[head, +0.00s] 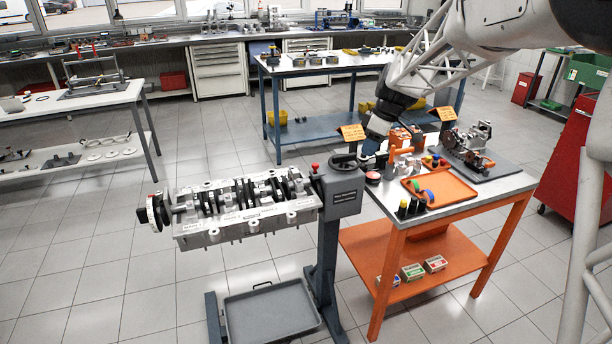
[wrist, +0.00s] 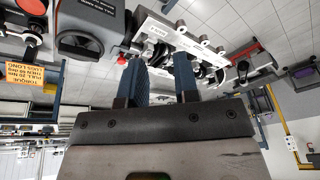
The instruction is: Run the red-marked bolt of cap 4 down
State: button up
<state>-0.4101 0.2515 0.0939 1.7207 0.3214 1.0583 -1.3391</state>
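The engine block (head: 245,226) hangs level on its stand, with the crankshaft (head: 249,192) and dark bearing caps along its top. Cap 4 and a red-marked bolt cannot be made out at this size. My gripper (head: 371,146) is right of the block, above the left back corner of the orange bench. In the wrist view my gripper (wrist: 160,68) has its two blue fingers apart with nothing held between them. The block (wrist: 178,36) shows beyond the fingertips, apart from them.
The grey stand head (head: 342,193), with a red knob (head: 315,167), stands between block and bench. An orange tray (head: 440,190), small coloured parts and a grey fixture (head: 470,150) crowd the bench (head: 398,222). An orange sign (head: 353,132) stands near my gripper. A drip tray (head: 270,312) lies below the block.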

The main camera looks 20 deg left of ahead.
jog(key=w+a+f+n+g, duration=0.1)
jog(key=w+a+f+n, duration=0.15)
jog(key=a, duration=0.35)
jog(key=w+a+f+n, duration=0.1)
jog(key=w+a+f, duration=0.1)
jog(key=a+f, duration=0.25)
jog(key=n, duration=0.3)
send_near(300, 180)
jog(key=shift+w+f+g+y, duration=0.35)
jog(key=shift+f+g+y, duration=0.05)
jog(key=shift+f, duration=0.05)
jog(key=shift+x, duration=3.9)
jog(key=shift+d, duration=0.1)
jog(key=shift+c, duration=0.2)
grip_shut()
